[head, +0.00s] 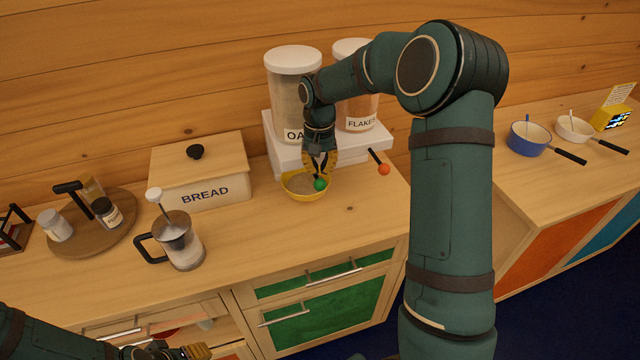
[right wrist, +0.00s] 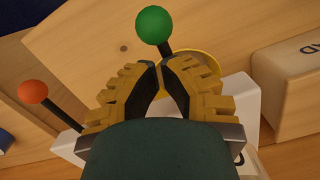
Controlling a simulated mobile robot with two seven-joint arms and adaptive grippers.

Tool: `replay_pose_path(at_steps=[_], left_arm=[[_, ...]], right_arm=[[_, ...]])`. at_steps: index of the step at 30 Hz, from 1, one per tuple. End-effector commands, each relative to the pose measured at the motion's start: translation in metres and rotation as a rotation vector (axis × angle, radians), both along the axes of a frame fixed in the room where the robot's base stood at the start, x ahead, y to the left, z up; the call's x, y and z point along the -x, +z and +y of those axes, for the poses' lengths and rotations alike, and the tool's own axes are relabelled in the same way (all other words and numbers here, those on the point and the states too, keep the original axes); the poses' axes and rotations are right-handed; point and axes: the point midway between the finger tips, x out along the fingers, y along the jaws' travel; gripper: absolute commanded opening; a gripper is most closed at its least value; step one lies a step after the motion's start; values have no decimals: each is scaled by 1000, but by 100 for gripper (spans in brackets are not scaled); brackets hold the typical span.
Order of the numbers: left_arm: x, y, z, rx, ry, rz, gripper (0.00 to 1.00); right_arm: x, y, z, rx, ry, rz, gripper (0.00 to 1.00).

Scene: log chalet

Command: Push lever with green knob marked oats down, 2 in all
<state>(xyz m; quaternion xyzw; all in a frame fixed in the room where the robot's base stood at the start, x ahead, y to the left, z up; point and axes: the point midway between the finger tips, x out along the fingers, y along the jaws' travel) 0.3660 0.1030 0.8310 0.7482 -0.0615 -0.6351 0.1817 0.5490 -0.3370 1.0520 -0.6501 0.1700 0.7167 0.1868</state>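The lever with the green knob (head: 320,184) sticks out from the white dispenser stand, under the jar (head: 292,90) whose label is partly hidden and begins "OA". My right gripper (head: 320,174) is over this lever, fingers pointing down, just behind the knob. In the right wrist view, the green knob (right wrist: 154,24) is just beyond the fingertips (right wrist: 159,64), which are almost together near the dark lever rod. Contact is hard to tell. A yellow bowl (head: 291,191) with pale contents stands below the knob. My left gripper (head: 180,351) is partly visible at the bottom edge.
The orange-knobbed lever (head: 383,169) is to the right, under the flakes jar (head: 357,112). A bread box (head: 205,190), a French press (head: 184,245) and a round wooden tray (head: 120,233) stand left. Pans (head: 528,139) are on the right counter. The front counter is clear.

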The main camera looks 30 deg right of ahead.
Motion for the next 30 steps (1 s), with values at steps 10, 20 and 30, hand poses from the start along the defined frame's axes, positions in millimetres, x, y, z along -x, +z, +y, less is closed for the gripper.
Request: replay_pose_path(at_steps=[10,20,30], left_arm=[[0,0,0,0,0,0,47],[0,0,0,0,0,0,47],[0,0,0,0,0,0,47]], right_arm=[[-5,70,-2,-1,0,-5,0],[-7,91,-3,-2,1,-2,0],[-7,91,-3,-1,1,-2,0]])
